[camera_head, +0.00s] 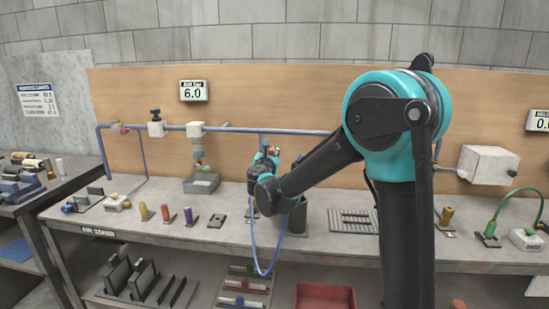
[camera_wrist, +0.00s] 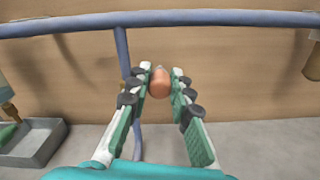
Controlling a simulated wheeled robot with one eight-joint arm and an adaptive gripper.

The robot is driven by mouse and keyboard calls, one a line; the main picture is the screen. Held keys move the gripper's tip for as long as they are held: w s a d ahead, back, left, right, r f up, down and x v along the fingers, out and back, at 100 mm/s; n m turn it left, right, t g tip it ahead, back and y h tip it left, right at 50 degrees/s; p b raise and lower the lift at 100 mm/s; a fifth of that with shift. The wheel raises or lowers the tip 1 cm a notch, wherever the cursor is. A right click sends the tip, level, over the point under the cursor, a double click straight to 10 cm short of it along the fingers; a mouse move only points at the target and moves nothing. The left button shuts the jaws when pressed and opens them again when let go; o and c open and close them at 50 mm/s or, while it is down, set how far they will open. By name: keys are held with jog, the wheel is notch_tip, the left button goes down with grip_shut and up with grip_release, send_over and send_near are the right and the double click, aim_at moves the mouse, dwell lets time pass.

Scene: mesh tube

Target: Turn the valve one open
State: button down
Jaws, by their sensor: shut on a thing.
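My gripper (camera_wrist: 160,85) shows in the wrist view with its green-and-white fingers shut on a rounded copper-coloured knob (camera_wrist: 159,84). The knob sits between the fingertips, in front of the wooden backboard. A vertical blue pipe (camera_wrist: 122,50) runs down from the horizontal blue pipe (camera_wrist: 220,18), left of the knob. In the head view my gripper (camera_head: 273,156) is at the blue pipe (camera_head: 255,130), near the middle of the bench. My wrist and fingers hide most of what it holds there. No label names valve one, and the opening state of the knob cannot be told.
A grey tray (camera_head: 201,185) and a dark cylinder (camera_head: 298,217) stand on the bench. A blue hose (camera_head: 257,262) hangs over its front edge.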

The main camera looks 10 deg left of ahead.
jog(key=a+r+n, duration=0.2)
jog(key=a+n, duration=0.3)
jog(key=n, duration=0.4)
jog(key=shift+w+a+r+n, duration=0.25)
jog(key=shift+r+n, duration=0.05)
dwell(0.5)
jog(key=c, duration=1.4)
grip_release()
jog(key=shift+w, duration=0.1)
jog(key=shift+o, duration=0.3)
jog(key=shift+f, duration=0.1)
jog(key=shift+a, duration=0.1)
jog(key=s, duration=1.2)
jog(key=shift+a, duration=0.2)
jog(key=shift+s, duration=0.15)
